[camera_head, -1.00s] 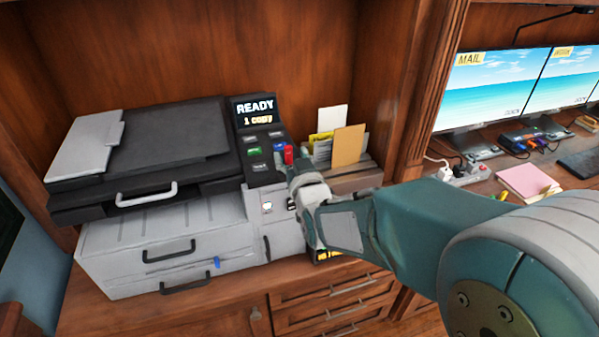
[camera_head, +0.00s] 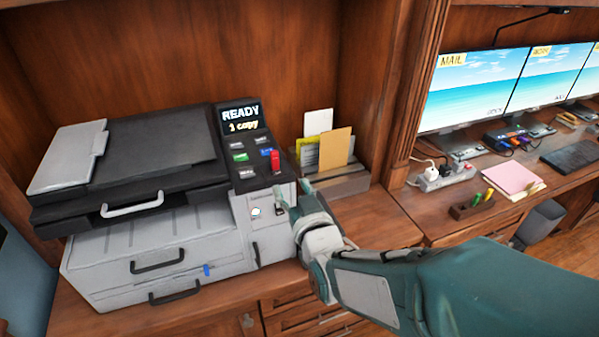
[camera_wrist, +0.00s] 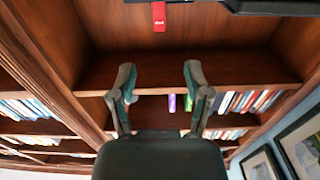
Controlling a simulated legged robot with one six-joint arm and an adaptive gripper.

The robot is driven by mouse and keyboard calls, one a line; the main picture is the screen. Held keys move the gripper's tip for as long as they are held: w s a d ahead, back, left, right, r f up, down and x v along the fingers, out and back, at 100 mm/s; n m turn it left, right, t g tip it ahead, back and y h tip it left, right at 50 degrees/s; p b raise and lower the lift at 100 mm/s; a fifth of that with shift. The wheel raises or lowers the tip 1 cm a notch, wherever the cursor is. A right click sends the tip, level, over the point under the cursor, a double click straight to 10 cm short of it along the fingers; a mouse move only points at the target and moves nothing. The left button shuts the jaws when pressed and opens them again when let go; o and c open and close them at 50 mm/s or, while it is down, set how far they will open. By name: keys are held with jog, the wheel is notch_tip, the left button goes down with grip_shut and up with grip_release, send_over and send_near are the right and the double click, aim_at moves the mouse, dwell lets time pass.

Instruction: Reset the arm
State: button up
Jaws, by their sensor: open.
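My gripper (camera_head: 293,192) is in front of the right side of a grey and black copier (camera_head: 150,215), just below and right of a red switch (camera_head: 275,160) on its control panel. Its two fingers are spread with nothing between them. In the wrist view my gripper (camera_wrist: 160,72) also shows open and empty, with bookcase shelves (camera_wrist: 240,68) behind it. The copier's screen (camera_head: 240,118) reads "READY 1 copy". My arm reaches in from the lower right and hides part of the desk front.
A file holder (camera_head: 345,182) with papers stands right of the copier. A wooden bookcase post (camera_head: 405,100) rises near my arm. Beyond it are monitors (camera_head: 475,90), a power strip (camera_head: 445,178) and a pink notepad (camera_head: 513,180). The desk top right of the copier is partly clear.

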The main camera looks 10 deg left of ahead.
jog(key=s+d+m+g+h, duration=0.2)
jog(key=d+m+g+h, duration=0.3)
jog(key=d, duration=0.9)
jog(key=s+d+m+g+h, duration=0.1)
jog(key=s+d+g+h, duration=0.3)
jog(key=s+d, duration=0.8)
jog(key=s, duration=0.3)
jog(key=shift+s+f+g, duration=0.2)
jog(key=shift+f+g, duration=0.2)
